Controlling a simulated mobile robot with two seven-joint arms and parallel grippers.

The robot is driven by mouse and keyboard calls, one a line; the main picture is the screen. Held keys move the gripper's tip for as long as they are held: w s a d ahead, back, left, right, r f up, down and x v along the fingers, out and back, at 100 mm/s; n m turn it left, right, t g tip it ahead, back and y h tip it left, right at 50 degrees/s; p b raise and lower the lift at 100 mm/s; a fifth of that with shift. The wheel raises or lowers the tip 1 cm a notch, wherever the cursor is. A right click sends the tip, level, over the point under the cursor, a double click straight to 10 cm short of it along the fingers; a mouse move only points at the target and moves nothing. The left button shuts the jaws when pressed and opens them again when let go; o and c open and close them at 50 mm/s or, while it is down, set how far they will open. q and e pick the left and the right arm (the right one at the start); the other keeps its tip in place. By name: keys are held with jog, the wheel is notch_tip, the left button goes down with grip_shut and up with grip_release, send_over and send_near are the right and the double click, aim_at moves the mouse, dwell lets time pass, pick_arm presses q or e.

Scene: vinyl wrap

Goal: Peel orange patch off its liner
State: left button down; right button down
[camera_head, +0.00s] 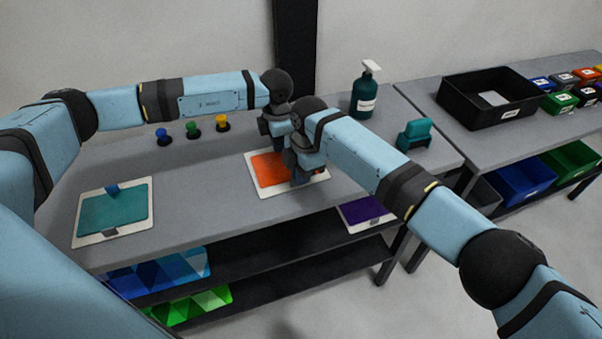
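The orange patch (268,170) lies flat on its pale liner (262,191) in the middle of the grey table. The right part of both is hidden by my grippers and wrists. My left gripper (287,148) comes down over the far side of the patch, and its fingers are mostly hidden behind my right wrist. My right gripper (301,179) is low over the right part of the patch and liner. The opening of either gripper is too small and covered to make out, and I cannot tell whether either touches the patch.
A teal patch on a pale liner (77,240) lies at the left. Blue (162,136), green (193,130) and yellow (222,122) knobs stand at the back. A spray bottle (365,95) and a teal holder (414,135) stand right. A black tray (455,107) is on the other table.

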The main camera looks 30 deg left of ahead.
pick_arm(q)
jog(key=shift+r, duration=0.75)
dwell(0.6)
jog(key=shift+r, duration=3.45)
pick_arm(e)
jog(key=shift+f, duration=0.1)
jog(key=c, duration=1.2)
grip_release()
jog(key=shift+c, duration=0.2)
pick_arm(q)
jog(key=shift+d, duration=0.1)
jog(key=shift+f, duration=0.15)
pick_arm(e)
notch_tip(320, 180, up, 12)
jog(key=w, duration=0.1)
jog(key=shift+w+d, duration=0.15)
jog(key=shift+d, duration=0.2)
